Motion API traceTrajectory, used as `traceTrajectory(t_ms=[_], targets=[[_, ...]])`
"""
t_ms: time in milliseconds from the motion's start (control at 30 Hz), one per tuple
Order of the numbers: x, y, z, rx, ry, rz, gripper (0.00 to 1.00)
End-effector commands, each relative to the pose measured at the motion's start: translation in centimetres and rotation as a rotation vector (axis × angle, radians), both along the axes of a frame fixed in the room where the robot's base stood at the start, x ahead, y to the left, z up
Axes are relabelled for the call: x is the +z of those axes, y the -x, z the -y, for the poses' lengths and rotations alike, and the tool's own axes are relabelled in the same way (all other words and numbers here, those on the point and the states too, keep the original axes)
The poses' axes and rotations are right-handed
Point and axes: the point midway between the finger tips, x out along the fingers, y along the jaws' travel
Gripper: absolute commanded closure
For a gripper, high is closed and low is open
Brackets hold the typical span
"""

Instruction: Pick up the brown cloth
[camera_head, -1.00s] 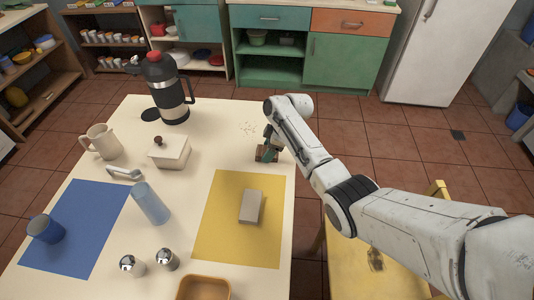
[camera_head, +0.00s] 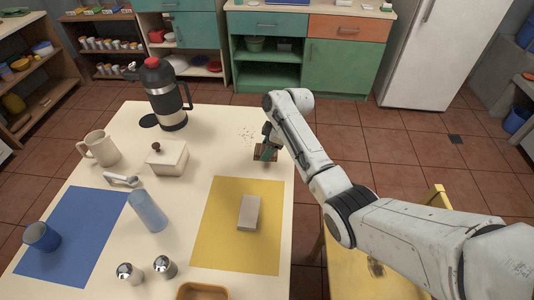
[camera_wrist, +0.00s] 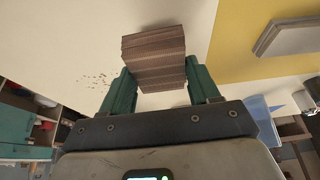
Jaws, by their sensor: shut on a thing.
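The brown cloth (camera_wrist: 154,57) is a thick, folded-looking pad with layered edges. In the wrist view it sits between the two green fingers of my gripper (camera_wrist: 160,78), which is shut on it. In the head view the cloth (camera_head: 265,153) shows small at the table's right edge, beyond the yellow mat, with my gripper (camera_head: 268,148) on it. The fingers partly cover the cloth there. I cannot tell whether its underside touches the table.
Dark crumbs (camera_head: 247,133) lie left of the cloth. A grey block (camera_head: 249,212) lies on the yellow mat (camera_head: 225,245). The tabletop between box and cloth is mostly clear.

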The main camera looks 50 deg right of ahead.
Motion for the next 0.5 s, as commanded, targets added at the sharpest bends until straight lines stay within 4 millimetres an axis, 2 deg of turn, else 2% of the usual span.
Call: traceTrajectory(t_ms=[300, 500], targets=[[5.4, 4.6, -1.4, -0.002, -0.001, 0.0, 0.7], [6.8, 8.4, -2.5, -0.003, -0.003, -0.003, 0.7]])
